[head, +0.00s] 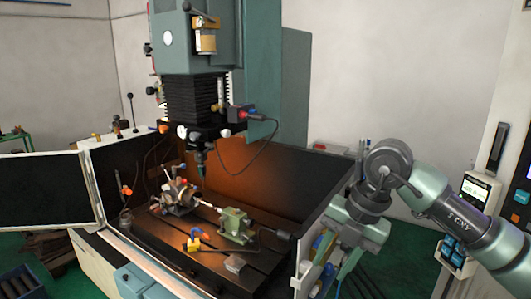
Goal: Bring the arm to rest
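My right arm comes in from the right and bends down at its wrist. My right gripper (330,260) points downward at the right side wall of the milling machine (202,45), clear of the worktable. Its fingers are small and blend with the coloured items behind them, so I cannot tell whether they are open or shut. The indexing chuck (177,196) sits on the dark machine table (190,225), left of a green tailstock (235,224). The spindle tool (202,160) hangs above them. My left gripper is not in view.
An open enclosure door (48,190) stands at the left. A control panel (478,190) stands at the far right, close to my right arm. A yellow-and-blue item (194,240) and a grey block (234,264) lie on the table's front.

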